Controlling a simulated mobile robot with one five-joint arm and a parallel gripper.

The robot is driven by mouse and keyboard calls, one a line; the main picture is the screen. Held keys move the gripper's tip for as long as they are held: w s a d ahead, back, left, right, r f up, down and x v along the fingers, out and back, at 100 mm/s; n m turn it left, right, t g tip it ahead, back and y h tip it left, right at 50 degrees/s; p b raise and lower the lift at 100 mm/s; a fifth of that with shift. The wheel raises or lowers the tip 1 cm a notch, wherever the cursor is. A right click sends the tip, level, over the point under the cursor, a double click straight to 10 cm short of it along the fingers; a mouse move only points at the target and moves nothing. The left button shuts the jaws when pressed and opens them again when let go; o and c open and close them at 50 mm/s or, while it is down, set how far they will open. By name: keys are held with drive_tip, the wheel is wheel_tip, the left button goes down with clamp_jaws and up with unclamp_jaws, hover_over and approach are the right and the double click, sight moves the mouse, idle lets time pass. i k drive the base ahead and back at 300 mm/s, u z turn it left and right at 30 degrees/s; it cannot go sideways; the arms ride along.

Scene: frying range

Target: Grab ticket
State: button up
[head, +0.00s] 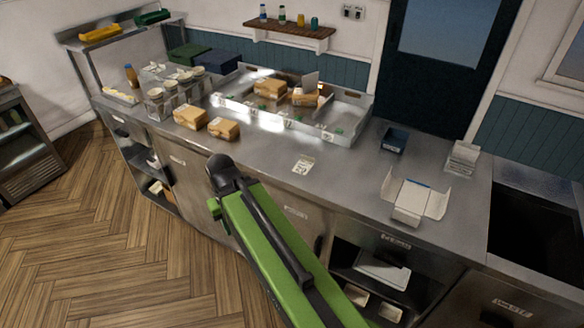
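A small white ticket (303,164) with dark print lies flat on the steel counter (262,165), near its front edge and about the middle of its length. My green and black arm reaches up from the bottom of the head view, and its dark rounded end stands in front of the counter, to the left of the ticket and apart from it. I cannot make out any gripper fingers; they are not in view.
Brown boxes (223,128) stand left of the ticket. A steel tray unit (345,112) with more boxes is behind it. A dark blue container (395,140) and an open white carton (410,202) are to the right. The counter around the ticket is clear.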

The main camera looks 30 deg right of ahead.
sight(305, 163)
drive_tip(key=u, duration=0.3)
drive_tip(key=i, duration=1)
drive_tip(key=u, duration=0.05)
